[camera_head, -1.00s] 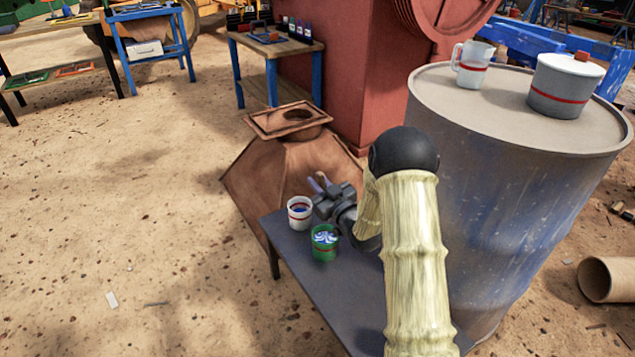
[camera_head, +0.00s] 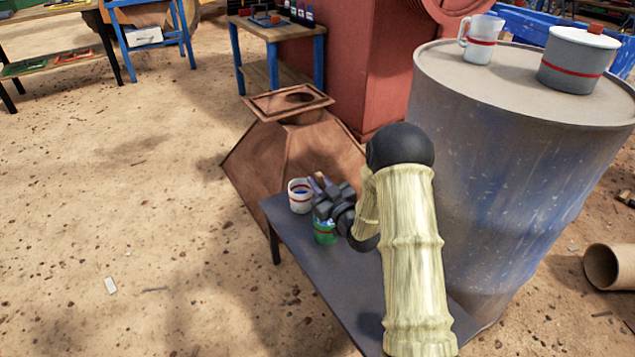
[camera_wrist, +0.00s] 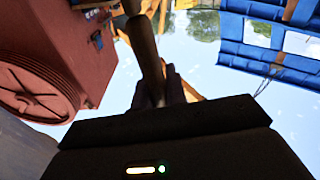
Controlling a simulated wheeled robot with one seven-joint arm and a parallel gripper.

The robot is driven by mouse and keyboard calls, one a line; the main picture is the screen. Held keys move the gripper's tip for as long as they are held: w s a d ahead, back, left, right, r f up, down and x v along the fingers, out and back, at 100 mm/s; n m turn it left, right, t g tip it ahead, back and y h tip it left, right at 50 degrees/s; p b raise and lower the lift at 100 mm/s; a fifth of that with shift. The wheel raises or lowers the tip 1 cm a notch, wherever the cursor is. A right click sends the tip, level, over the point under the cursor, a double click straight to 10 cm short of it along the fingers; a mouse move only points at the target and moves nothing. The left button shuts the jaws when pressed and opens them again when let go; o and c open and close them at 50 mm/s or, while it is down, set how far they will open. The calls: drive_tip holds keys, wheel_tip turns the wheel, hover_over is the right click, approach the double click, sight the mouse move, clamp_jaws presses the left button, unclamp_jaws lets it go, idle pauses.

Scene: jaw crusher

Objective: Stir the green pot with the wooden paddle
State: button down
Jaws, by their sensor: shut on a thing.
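The green pot (camera_head: 325,237) stands on a dark narrow table (camera_head: 330,281), with a red band round it. My gripper (camera_head: 322,187) is directly above it and hides most of its mouth. A bit of blue and white contents shows at the rim. The gripper is shut on the wooden paddle (camera_head: 319,178), whose handle end sticks up between the fingers. The paddle's handle also shows in the wrist view (camera_wrist: 148,50). Its lower end is hidden, so I cannot tell how deep it is in the pot.
A white pot (camera_head: 300,197) stands close behind and left of the green pot. A large drum (camera_head: 495,190) holding a white jug (camera_head: 479,46) and a grey lidded pot (camera_head: 575,68) stands to the right. A rusty hopper (camera_head: 262,160) stands behind the table.

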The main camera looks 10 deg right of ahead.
wheel_tip(320, 180, down, 7)
drive_tip(key=w+b, duration=0.1)
drive_tip(key=b, duration=0.4)
drive_tip(key=shift+d, duration=0.45)
drive_tip(key=shift+w, duration=0.1)
idle(0.4)
